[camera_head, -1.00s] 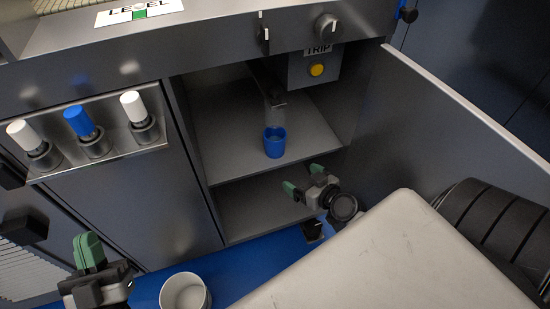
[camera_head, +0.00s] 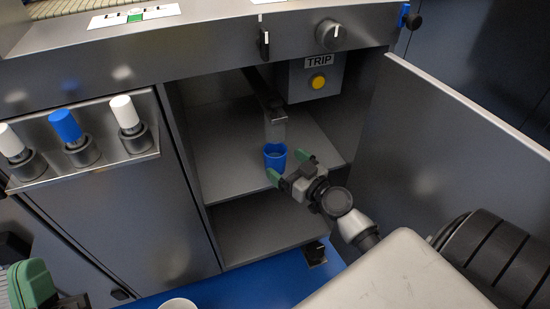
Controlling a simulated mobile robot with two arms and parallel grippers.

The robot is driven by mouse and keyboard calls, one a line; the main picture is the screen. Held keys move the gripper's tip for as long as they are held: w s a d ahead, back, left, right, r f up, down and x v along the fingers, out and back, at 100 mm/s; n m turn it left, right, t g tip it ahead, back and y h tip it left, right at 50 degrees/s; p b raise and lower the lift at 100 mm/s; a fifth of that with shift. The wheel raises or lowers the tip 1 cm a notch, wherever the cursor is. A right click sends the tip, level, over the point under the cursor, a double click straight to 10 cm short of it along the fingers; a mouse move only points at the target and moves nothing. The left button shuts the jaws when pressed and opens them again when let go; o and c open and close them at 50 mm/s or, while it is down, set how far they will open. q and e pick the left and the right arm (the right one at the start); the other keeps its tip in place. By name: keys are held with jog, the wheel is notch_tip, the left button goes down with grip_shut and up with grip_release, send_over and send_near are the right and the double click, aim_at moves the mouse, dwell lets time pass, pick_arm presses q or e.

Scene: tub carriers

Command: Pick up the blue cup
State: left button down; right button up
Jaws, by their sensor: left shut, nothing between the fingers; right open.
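The blue cup (camera_head: 275,155) stands upright on the upper shelf of the open cabinet, below a grey spout. My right gripper (camera_head: 287,168) has green fingertips and is open. It is at the shelf's front edge, just in front of and slightly right of the cup, with its fingers pointing towards it. I cannot tell whether a fingertip touches the cup. My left gripper (camera_head: 36,283) is at the lower left corner, partly cut off, shut and away from the cup.
The cabinet door (camera_head: 455,150) stands open on the right. A TRIP box with a yellow button (camera_head: 319,82) hangs above the shelf. A rack (camera_head: 90,158) with white and blue capped cylinders is on the left. A white tub (camera_head: 178,304) is at the bottom edge.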

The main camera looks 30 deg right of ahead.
aim_at(282, 160)
jog(key=shift+w+a+f+p, duration=0.1)
jog(key=shift+w+p, duration=0.1)
jog(key=shift+w, duration=1.15)
jog(key=shift+w+a+f+p, duration=0.1)
jog(key=shift+w+p, duration=0.1)
jog(key=shift+w, duration=1.15)
pick_arm(q)
jog(key=shift+w+f+g+y, duration=0.3)
jog(key=shift+w+f+g, duration=0.55)
jog(key=shift+f+g, duration=0.3)
pick_arm(e)
jog(key=c, duration=1.1)
jog(key=shift+o, duration=0.2)
jog(key=shift+r, duration=0.1)
